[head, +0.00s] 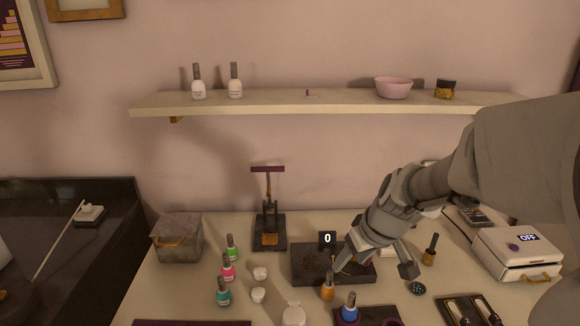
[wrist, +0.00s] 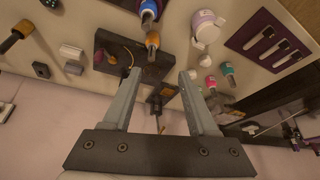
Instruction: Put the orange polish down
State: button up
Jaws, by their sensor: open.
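The orange polish (head: 328,290) stands upright at the front edge of a dark box with a "0" display (head: 305,276). It also shows in the wrist view (wrist: 153,40), beyond my fingertips. My gripper (head: 373,264) is over the right part of that box. Its two fingers are spread in the wrist view (wrist: 161,75), with nothing between them. The orange polish is apart from the fingers, just left of the left finger in the head view.
A blue polish (head: 349,308) stands close in front, right of the orange one. Green (head: 232,248), pink (head: 228,268) and teal (head: 223,292) polishes stand left. A dark-capped amber bottle (head: 429,256) and a white machine reading "OFF" (head: 510,255) are right.

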send_near(331, 284)
jog(key=b+x, duration=0.1)
jog(key=x, duration=0.1)
jog(key=b+x, duration=0.1)
jog(key=x, duration=0.1)
jog(key=b+x, duration=0.1)
jog(key=x, duration=0.1)
jog(key=shift+s+d+f, duration=0.15)
jog(key=shift+s+f, duration=0.15)
jog(key=shift+f, duration=0.1)
jog(key=shift+w+b+x, duration=0.2)
jog(key=shift+b+x, duration=0.15)
jog(key=shift+x, duration=1.15)
jog(key=shift+w+b+x, duration=0.2)
jog(key=shift+b+x, duration=0.15)
jog(key=shift+x, duration=1.15)
jog(key=shift+r, duration=0.25)
grip_shut()
